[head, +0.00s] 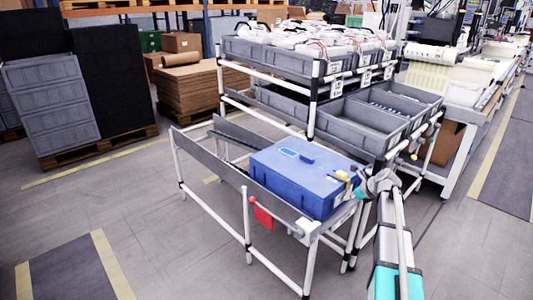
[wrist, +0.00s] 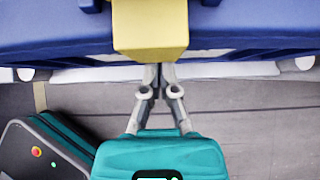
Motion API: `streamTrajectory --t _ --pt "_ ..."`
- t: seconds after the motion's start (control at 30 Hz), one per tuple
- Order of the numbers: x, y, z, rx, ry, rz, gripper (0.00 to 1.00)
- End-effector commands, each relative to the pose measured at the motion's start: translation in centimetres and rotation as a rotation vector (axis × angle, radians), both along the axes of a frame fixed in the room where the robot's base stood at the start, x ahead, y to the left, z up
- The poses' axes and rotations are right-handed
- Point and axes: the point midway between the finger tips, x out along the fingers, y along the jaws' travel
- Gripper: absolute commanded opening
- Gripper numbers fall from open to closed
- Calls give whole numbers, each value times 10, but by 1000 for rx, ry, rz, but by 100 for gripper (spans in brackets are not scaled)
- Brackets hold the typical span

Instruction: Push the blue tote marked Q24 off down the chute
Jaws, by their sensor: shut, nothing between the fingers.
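The blue tote (head: 300,178) is a closed, lidded box lying on the near end of the chute (head: 207,150), a sloping frame with grey side rails. A light blue label is on its lid; no Q24 marking can be read. A yellow block (wrist: 150,28) is on the tote's near side and hides part of its blue edge (wrist: 245,30) in the wrist view. My gripper (wrist: 158,70) is shut and empty, with its fingertips at the yellow block's lower edge; whether they touch cannot be told. In the head view my gripper is at the tote's right end, partly hidden.
A rack with grey bins (head: 365,125) stands right behind the chute. Pallets with cardboard (head: 192,88) and grey crates (head: 52,100) stand at the back left. The floor left of the chute is clear.

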Motion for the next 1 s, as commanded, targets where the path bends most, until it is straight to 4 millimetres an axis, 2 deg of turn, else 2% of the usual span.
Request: streamTrajectory --t 1.0 --pt "58 44 2 3 -3 1 0"
